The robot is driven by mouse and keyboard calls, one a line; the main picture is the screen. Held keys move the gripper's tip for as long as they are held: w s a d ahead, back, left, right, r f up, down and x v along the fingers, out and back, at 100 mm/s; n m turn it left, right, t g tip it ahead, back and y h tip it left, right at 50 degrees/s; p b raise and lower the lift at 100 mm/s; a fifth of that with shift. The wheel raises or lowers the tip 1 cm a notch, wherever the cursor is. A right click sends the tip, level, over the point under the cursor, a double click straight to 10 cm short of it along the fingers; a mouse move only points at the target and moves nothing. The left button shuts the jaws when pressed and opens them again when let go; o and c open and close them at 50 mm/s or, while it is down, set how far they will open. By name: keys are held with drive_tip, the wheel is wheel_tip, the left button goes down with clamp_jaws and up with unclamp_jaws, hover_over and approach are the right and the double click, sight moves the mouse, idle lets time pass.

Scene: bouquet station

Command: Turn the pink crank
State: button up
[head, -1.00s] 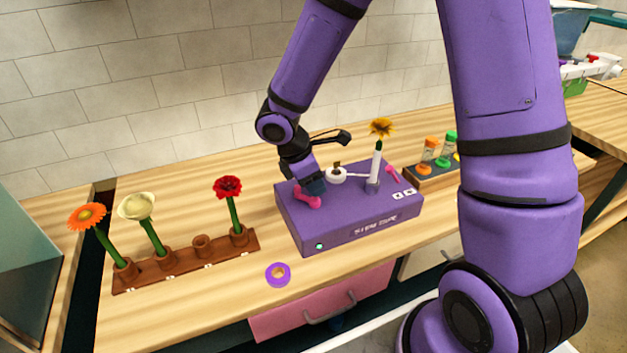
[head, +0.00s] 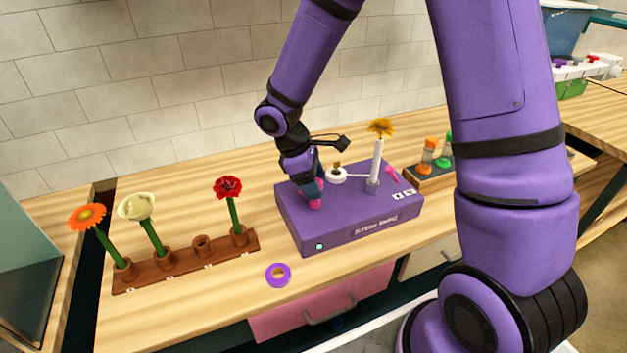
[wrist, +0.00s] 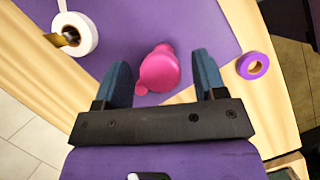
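The pink crank (head: 315,204) sits on top of the left part of a purple box (head: 350,213). In the head view my gripper (head: 312,196) is low over the crank and hides most of it. In the wrist view the crank's rounded pink knob (wrist: 158,70) lies between the two blue fingertips of my gripper (wrist: 163,80). The fingers are spread, with a gap visible on both sides of the knob. How far down they reach beside it is hard to tell.
On the box stand a white roll (head: 336,175), a white holder (head: 376,165) with a yellow flower, and a small pink lever (head: 392,173). A brown rack (head: 185,265) with flowers is at the left. A purple ring (head: 278,274) lies in front. A bottle tray (head: 430,176) is behind right.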

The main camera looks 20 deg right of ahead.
drive_tip(key=v, duration=1)
drive_tip(key=shift+r, duration=0.4)
drive_tip(key=shift+a, duration=0.1)
idle(0.8)
drive_tip(key=s+d+r+m+t+y, duration=0.1)
drive_tip(key=s+d+r+m, duration=0.25)
drive_tip(key=r, duration=0.25)
drive_tip(key=s+d+r+m+t, duration=0.2)
drive_tip(key=s+d+r, duration=0.1)
drive_tip(key=s+r, duration=0.2)
drive_tip(key=s+d+r+m+t+y, duration=0.1)
drive_tip(key=s+d+r+m+t, duration=0.1)
drive_tip(key=s, duration=0.5)
drive_tip(key=s+d+r+m+t+y, duration=0.2)
drive_tip(key=s+r+m, duration=0.1)
drive_tip(key=s, duration=0.4)
drive_tip(key=shift+s+r+m+t, duration=0.2)
drive_tip(key=shift+r+m+t, duration=0.15)
drive_tip(key=shift+m, duration=0.5)
drive_tip(key=shift+d, duration=0.1)
